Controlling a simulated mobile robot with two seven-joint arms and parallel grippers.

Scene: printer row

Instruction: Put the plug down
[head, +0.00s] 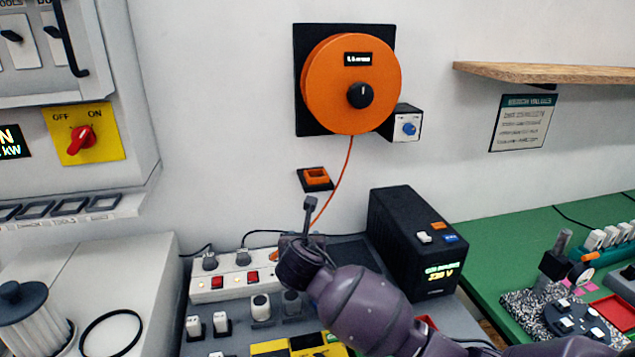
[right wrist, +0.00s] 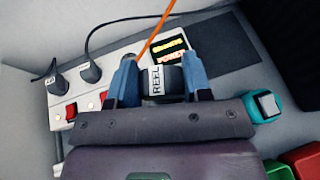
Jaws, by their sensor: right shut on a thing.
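In the right wrist view, the dark plug with a white REEL label (right wrist: 157,80) sits between the blue fingers of my right gripper (right wrist: 160,76), which is shut on it. An orange cord (head: 341,180) runs from the orange reel (head: 335,85) on the wall down to the plug. In the head view, my right gripper (head: 297,245) is over the right end of the white power strip (head: 235,283) and mostly hides the plug. I cannot tell whether the plug touches the strip. My left gripper is not in view.
Two dark plugs (head: 209,262) stand in the strip, beside red switches (head: 252,276). A black power box (head: 415,245) stands to the right. Loose plugs (head: 261,308) are in front of the strip. An orange-framed holder (head: 316,178) is on the wall below the reel.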

